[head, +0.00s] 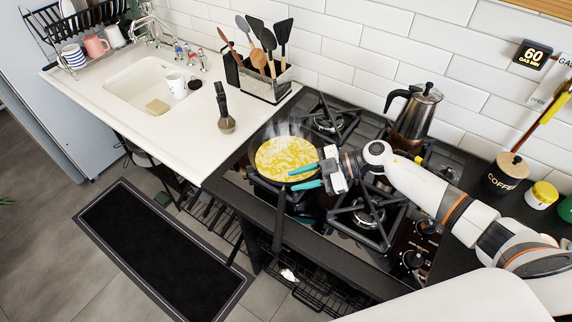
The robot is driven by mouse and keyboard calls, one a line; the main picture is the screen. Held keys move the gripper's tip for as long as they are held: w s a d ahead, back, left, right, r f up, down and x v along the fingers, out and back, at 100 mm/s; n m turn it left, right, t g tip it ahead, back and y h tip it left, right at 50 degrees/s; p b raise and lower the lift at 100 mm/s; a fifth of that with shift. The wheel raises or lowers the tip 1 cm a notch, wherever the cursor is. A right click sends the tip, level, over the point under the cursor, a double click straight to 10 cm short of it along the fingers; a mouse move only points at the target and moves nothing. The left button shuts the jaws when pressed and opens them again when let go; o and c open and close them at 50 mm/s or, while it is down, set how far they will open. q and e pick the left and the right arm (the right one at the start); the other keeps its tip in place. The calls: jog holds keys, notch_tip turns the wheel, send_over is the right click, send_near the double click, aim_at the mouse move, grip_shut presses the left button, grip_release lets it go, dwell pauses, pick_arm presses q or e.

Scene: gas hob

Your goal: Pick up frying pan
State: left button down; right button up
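The frying pan (256,176) sits on the front left burner of the hob, with yellow food, perhaps egg, in it and steam rising. Its dark handle (280,215) points towards the hob's front edge. My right gripper (303,178) reaches in from the right, its two teal fingers apart with nothing seen between them. The fingertips appear over the pan's near right rim, close to where the handle starts; I cannot tell whether they touch it. My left gripper is not in view.
A moka pot (414,118) stands on the back of the hob. A utensil holder (262,82) and a dark brush-like tool (226,122) are on the white counter (180,140). A coffee jar (505,174) stands right of my arm. The counter's front is clear.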

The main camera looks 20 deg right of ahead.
jog(key=shift+a+f, duration=0.1)
jog(key=shift+a, duration=0.05)
grip_shut()
jog(key=shift+f, duration=0.1)
dwell(1.2)
